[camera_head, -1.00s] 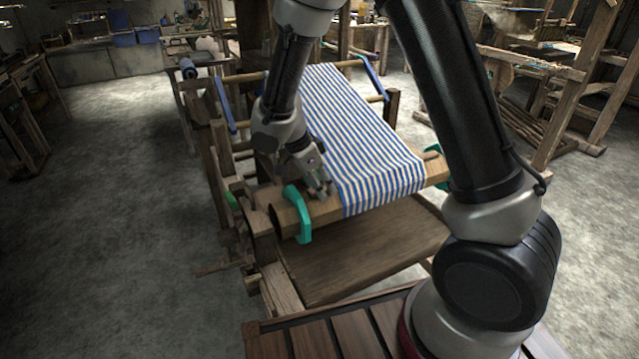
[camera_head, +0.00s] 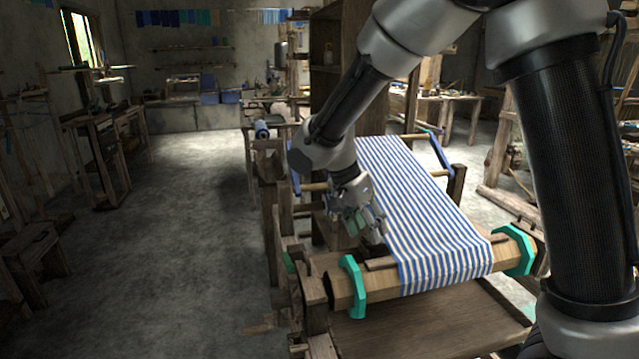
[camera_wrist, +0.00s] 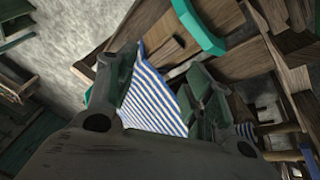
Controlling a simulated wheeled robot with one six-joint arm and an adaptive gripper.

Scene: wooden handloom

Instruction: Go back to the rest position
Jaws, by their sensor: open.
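My gripper (camera_head: 366,226) hangs just above the left edge of the striped cloth, near the front beam of the loom. It is open; in the wrist view my gripper (camera_wrist: 160,85) has its fingers spread, with only the blue-and-white cloth (camera_wrist: 152,103) showing beyond the gap. In the head view the striped cloth (camera_head: 425,215) runs down the loom and wraps over the wooden front beam (camera_head: 384,280). A teal ring-like piece (camera_head: 353,287) sits at the beam's left end and another teal piece (camera_head: 513,250) at its right end.
The loom's wooden side frame (camera_head: 270,210) stands left of my gripper. A flat wooden board (camera_head: 430,330) lies below the front beam. A tall wooden cabinet (camera_head: 338,75) stands behind. The grey floor at left is open, with work tables (camera_head: 105,150) farther left.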

